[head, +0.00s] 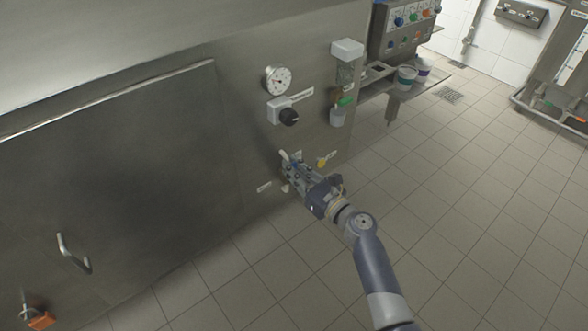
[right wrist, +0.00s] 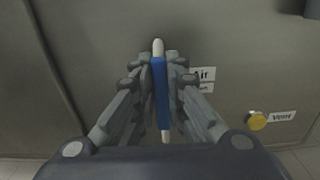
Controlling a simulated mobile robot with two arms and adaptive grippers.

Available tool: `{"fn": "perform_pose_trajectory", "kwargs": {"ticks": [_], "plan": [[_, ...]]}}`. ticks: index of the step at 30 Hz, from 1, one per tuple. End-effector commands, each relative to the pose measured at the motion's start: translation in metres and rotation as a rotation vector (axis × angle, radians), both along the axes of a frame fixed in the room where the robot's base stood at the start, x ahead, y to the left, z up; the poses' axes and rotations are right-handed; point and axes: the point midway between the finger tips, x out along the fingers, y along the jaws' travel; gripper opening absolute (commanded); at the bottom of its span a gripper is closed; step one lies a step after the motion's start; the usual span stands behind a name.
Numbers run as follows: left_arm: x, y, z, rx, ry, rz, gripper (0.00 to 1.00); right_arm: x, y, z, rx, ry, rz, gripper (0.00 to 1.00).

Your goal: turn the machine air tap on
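The air tap is a blue handle (right wrist: 161,92) with white ends, running up and down in the right wrist view beside a label reading "Air" (right wrist: 204,74). My right gripper (right wrist: 162,80) has one finger on each side of the blue handle, close against it, and appears shut on it. In the head view my right gripper (head: 295,168) is at the low part of the steel machine panel and mostly covers the tap. A pale tip (head: 284,156) shows beside the fingers. My left gripper is not in view.
A yellow knob (right wrist: 257,121) labelled "Vent" is right of the tap. Cups (head: 405,77) stand on a shelf at the right. The tiled floor (head: 470,210) is clear.

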Motion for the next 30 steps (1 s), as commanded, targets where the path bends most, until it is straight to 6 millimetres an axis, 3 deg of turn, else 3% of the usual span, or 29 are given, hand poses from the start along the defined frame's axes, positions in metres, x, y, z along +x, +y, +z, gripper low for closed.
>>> {"fn": "perform_pose_trajectory", "kwargs": {"ticks": [1,3,17,30], "plan": [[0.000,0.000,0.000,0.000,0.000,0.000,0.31,0.000,0.000,0.000,0.003,0.002,-0.002,0.23],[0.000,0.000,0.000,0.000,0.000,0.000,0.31,0.000,0.000,0.000,0.002,0.002,-0.001,0.33],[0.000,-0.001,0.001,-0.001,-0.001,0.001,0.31,-0.008,-0.007,-0.001,-0.001,-0.001,-0.002,0.33],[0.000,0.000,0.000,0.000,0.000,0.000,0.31,-0.077,-0.056,-0.001,-0.001,0.002,0.000,0.33]]}}
